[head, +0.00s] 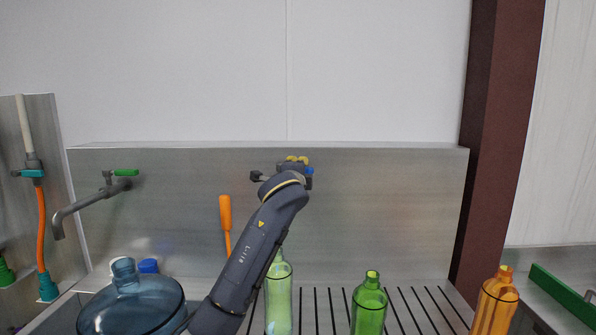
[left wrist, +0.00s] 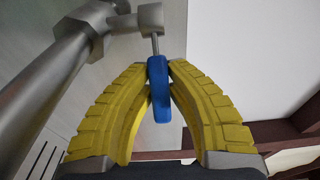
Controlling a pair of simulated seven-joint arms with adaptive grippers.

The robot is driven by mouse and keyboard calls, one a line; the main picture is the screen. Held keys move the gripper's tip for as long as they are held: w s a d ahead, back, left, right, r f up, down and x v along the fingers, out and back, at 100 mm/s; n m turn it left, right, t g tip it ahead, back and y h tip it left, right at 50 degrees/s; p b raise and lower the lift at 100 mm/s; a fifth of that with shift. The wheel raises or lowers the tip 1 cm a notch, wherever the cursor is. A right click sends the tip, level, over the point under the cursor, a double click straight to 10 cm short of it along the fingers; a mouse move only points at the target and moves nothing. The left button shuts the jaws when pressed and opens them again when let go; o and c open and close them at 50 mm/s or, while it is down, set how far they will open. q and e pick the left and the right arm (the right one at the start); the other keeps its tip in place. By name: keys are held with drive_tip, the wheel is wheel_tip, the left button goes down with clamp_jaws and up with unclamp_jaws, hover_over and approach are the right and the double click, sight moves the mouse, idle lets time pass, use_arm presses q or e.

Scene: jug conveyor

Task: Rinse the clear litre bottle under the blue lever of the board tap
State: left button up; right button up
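The blue lever (left wrist: 158,88) of the board tap (left wrist: 100,25) sits between the two yellow fingertips of my left gripper (left wrist: 158,68), which touch it from both sides in the left wrist view. In the head view the blue lever (head: 309,172) peeks out beside my left gripper (head: 297,160), and my arm hides most of that tap. A pale, see-through bottle (head: 280,290), the likeliest clear litre bottle, stands upright on the slatted rack, its left side partly hidden by my left arm. My right gripper is not in view.
A green bottle (head: 369,305) and an amber bottle (head: 495,303) stand to the right. A large blue jug (head: 135,305) is at lower left, under a tap with a green lever (head: 126,172). An orange handle (head: 225,213) rises behind my arm. A brown post (head: 500,130) stands right.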

use_arm(q)
drive_tip(key=o, duration=0.5)
drive_tip(key=s+a, duration=0.1)
drive_tip(key=s, duration=1)
drive_tip(key=shift+s+a, duration=0.35)
drive_tip(key=shift+s, duration=0.05)
